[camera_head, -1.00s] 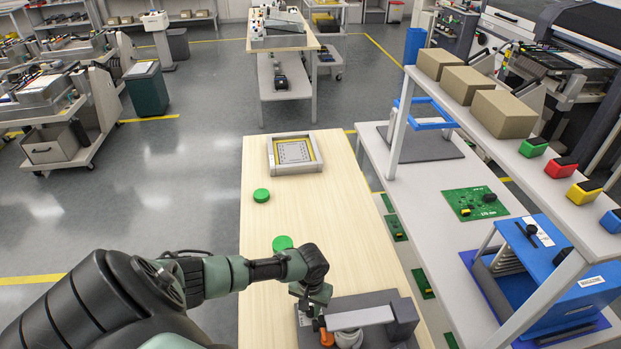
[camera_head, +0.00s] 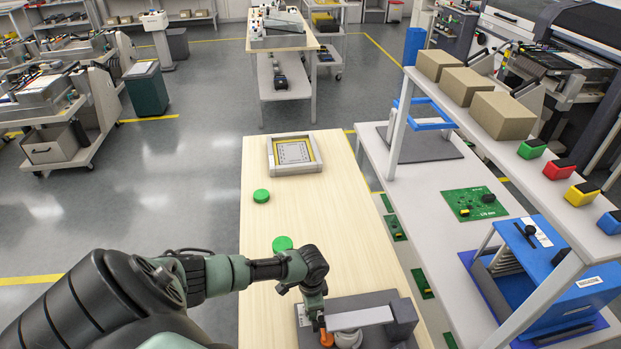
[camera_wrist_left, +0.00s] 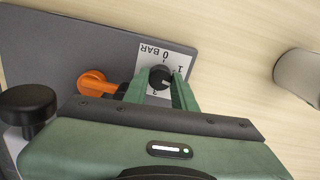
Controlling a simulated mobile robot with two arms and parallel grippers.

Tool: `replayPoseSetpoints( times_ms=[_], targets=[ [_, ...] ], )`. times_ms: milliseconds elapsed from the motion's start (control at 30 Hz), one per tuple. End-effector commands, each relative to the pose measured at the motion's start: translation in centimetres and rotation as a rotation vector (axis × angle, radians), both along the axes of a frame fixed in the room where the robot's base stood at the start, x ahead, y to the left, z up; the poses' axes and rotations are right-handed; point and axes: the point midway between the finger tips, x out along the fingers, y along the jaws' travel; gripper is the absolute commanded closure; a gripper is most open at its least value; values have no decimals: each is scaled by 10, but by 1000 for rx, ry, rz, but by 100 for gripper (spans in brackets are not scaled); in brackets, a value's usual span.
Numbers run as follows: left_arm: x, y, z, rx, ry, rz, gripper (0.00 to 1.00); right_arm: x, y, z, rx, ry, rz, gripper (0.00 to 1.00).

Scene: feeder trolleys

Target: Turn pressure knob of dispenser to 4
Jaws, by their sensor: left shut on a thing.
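The dispenser (camera_head: 402,318) is a grey unit at the near end of the wooden table. In the left wrist view its pressure knob (camera_wrist_left: 160,77) is small, round and black, on a white dial plate (camera_wrist_left: 150,60) with upside-down print reading "0 BAR" and a few numbers. My left gripper (camera_wrist_left: 161,80) is shut on the knob, one green finger on each side of it. The fingers hide part of the dial, and I cannot tell which number the knob points to. In the head view the left gripper (camera_head: 318,322) is at the dispenser's left side; the knob is hidden there. My right gripper is not in view.
An orange lever (camera_wrist_left: 97,84) sits close beside the left finger. A pale cylinder (camera_wrist_left: 300,75) stands apart on the right in the wrist view. A shelf bench (camera_head: 440,185) runs along the right.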

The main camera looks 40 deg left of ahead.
Motion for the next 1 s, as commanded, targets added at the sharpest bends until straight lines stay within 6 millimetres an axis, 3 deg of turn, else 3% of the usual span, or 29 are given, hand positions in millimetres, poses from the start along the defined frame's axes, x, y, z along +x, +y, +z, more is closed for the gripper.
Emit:
replayPoseSetpoints(
  times_ms=[1000],
  targets=[
    [0,-1,-1,0,-3,-967,100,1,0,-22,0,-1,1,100]
  ],
)
